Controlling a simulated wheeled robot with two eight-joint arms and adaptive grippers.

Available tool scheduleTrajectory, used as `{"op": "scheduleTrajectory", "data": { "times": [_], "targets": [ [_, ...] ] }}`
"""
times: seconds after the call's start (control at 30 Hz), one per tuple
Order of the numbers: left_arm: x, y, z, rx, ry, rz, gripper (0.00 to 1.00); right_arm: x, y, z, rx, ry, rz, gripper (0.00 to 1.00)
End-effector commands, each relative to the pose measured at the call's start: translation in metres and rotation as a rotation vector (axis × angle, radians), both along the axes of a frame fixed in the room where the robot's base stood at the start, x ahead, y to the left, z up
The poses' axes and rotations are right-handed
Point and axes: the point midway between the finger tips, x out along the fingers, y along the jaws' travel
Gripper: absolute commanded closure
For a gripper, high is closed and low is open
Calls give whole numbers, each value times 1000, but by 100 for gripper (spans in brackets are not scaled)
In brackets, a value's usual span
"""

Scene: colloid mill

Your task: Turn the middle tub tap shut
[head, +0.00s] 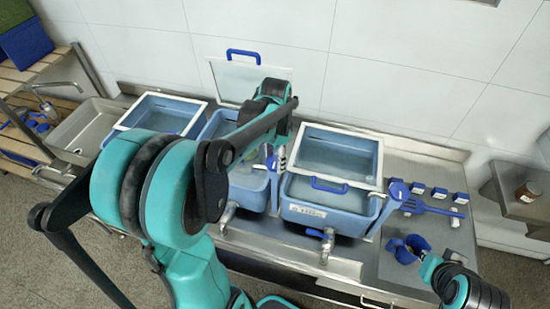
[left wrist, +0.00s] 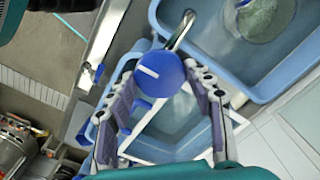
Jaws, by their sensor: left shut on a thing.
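The middle tub (head: 248,197) is blue, open and holds water; my left arm hides part of it. In the left wrist view, my left gripper (left wrist: 168,88) is closed around a round blue tap knob (left wrist: 160,72) with a white line on its top. A bent metal spout (left wrist: 182,30) beside the knob reaches over a blue tub. In the head view, the left gripper (head: 276,160) points down between the middle and right tubs, mostly hidden by my wrist.
The right tub (head: 310,215) has a white-framed lid (head: 342,142) with a blue handle. Another lid (head: 238,84) stands against the wall. A glass vessel (left wrist: 262,18) sits in the tub. A blue cup (head: 417,243) and blue tools (head: 428,208) lie to the right.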

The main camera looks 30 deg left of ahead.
Motion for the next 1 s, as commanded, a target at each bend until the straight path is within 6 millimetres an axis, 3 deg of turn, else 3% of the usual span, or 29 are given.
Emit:
{"op": "scheduleTrajectory", "data": {
  "times": [0.53,0.57,0.6,1.0],
  "targets": [
    [1,0,0,-1,-2,-25,77,0,0,0,0,0,0,100],
    [1,0,0,-1,-2,-25,40,0,0,0,0,0,0,100],
    [1,0,0,-1,-2,-24,30,0,0,0,0,0,0,100],
    [0,0,5,-1,-1,-23,27,0,0,0,0,0,0,100]
  ]
}}
